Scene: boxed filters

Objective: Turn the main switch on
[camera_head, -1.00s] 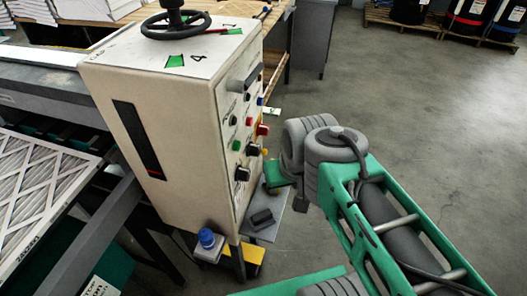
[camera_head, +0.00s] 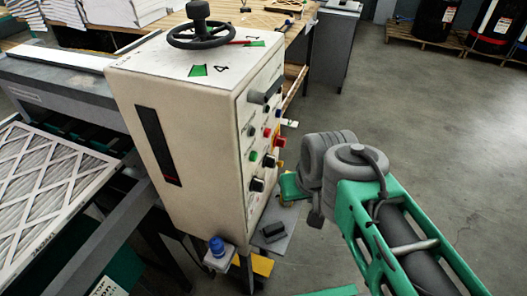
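The beige control cabinet (camera_head: 185,140) stands left of centre, its control panel (camera_head: 250,150) facing right and seen at a steep angle. The panel carries several knobs and buttons: a grey handle-like part (camera_head: 264,96) at the top, black knobs (camera_head: 257,184), and a red and yellow control (camera_head: 279,139) at its far edge. I cannot read which is the main switch. My arm comes in from the lower right. My gripper (camera_head: 292,187) shows only as a small green part beyond the wrist, low and to the right of the panel. Its fingers cannot be made out.
A black handwheel (camera_head: 201,38) sits on the cabinet top. A blue-capped item (camera_head: 217,246) and a dark block (camera_head: 272,232) are on low ledges below the panel. Framed filters (camera_head: 45,185) lie left. Open floor (camera_head: 430,130) lies to the right.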

